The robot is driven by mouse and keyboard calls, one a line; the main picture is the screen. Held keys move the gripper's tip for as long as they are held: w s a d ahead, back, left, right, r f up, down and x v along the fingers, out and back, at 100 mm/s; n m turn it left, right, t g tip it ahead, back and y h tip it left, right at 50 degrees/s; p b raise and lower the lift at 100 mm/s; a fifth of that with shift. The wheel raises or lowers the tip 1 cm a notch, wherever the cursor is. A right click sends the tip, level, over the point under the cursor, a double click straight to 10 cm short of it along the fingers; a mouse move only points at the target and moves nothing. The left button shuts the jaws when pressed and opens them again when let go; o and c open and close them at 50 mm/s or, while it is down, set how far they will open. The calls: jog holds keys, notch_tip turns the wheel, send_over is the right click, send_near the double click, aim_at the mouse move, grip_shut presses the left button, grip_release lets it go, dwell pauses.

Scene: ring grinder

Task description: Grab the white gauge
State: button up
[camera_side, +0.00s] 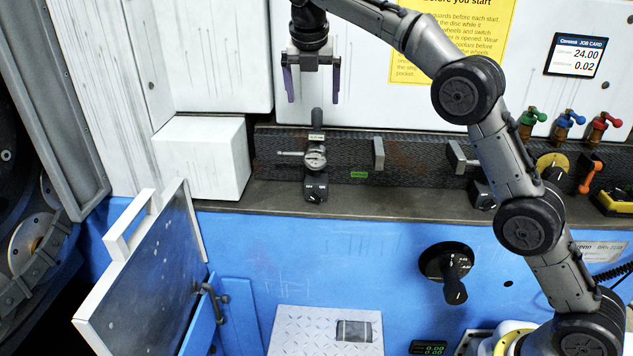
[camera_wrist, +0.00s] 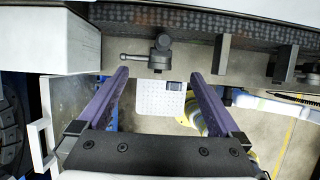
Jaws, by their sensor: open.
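The gauge (camera_side: 315,158) has a small round white dial in a dark body. It stands upright on a dark base on the ledge, with a rod sticking out to its left and a dark knob on top. In the wrist view it shows from above as a dark shape (camera_wrist: 160,58), its white face hidden. My gripper (camera_side: 313,101) points down above the gauge, its two purple fingers apart and empty. In the wrist view the gauge lies just beyond the gap between the fingertips (camera_wrist: 158,72).
A white block (camera_side: 200,160) stands left of the gauge. A dark textured rail (camera_side: 340,150) runs behind it, with upright metal plates (camera_side: 378,153) to the right. Coloured valves (camera_side: 565,122) sit farther right. An open hatch door (camera_side: 150,275) juts out below left. The ledge front is clear.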

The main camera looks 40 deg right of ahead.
aim_at(316, 132)
jog(key=x, duration=1.3)
jog(key=shift+s+d+f, duration=0.1)
jog(key=shift+s+d, duration=0.05)
grip_shut()
jog(key=shift+r, duration=0.35)
